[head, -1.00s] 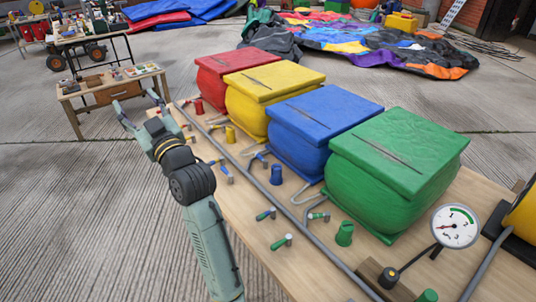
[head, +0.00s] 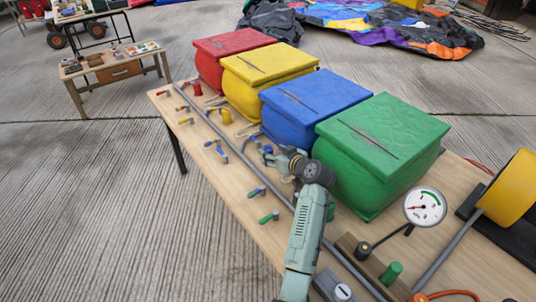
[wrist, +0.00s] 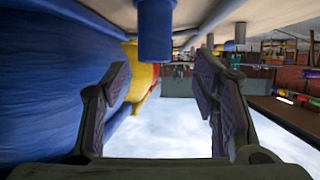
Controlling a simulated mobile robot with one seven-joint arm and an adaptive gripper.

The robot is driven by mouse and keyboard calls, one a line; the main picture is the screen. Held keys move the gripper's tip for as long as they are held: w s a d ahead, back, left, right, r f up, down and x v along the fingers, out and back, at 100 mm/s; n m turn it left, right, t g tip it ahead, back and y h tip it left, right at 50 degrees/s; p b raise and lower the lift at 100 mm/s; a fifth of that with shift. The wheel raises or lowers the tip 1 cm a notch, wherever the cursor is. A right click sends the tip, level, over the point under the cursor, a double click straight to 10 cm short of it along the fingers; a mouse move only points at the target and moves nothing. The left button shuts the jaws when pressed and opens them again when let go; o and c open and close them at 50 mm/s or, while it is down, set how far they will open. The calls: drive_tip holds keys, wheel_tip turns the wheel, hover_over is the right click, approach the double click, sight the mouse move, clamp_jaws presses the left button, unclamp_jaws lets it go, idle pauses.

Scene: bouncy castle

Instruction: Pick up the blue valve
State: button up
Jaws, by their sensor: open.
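The blue valve (wrist: 155,30), a smooth blue cylinder with a wider end, shows close up in the wrist view, which is upside down. It stands on the tabletop at the top of that picture, roughly between the directions of my two fingers. My gripper (wrist: 158,95) is open, with its two fingers wide apart and nothing between the pads. In the head view my gripper (head: 269,153) is low over the table in front of the blue box and covers most of the valve there. I cannot tell whether a finger touches it.
The blue box (head: 312,103) is close beside my gripper, with a green box (head: 380,145), yellow box (head: 268,72) and red box (head: 232,48) in the row. A grey pipe (head: 235,148) runs along the table. Blue-handled taps (head: 216,148) and a gauge (head: 425,206) are nearby.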

sight(268, 147)
drive_tip(key=x, duration=0.1)
drive_tip(key=b+x, duration=0.1)
drive_tip(key=x, duration=0.2)
drive_tip(key=shift+w+d+f+b, duration=0.1)
drive_tip(key=shift+w+b, duration=0.25)
drive_tip(key=shift+w, duration=0.35)
drive_tip(key=c, duration=1.2)
drive_tip(key=shift+o, duration=0.2)
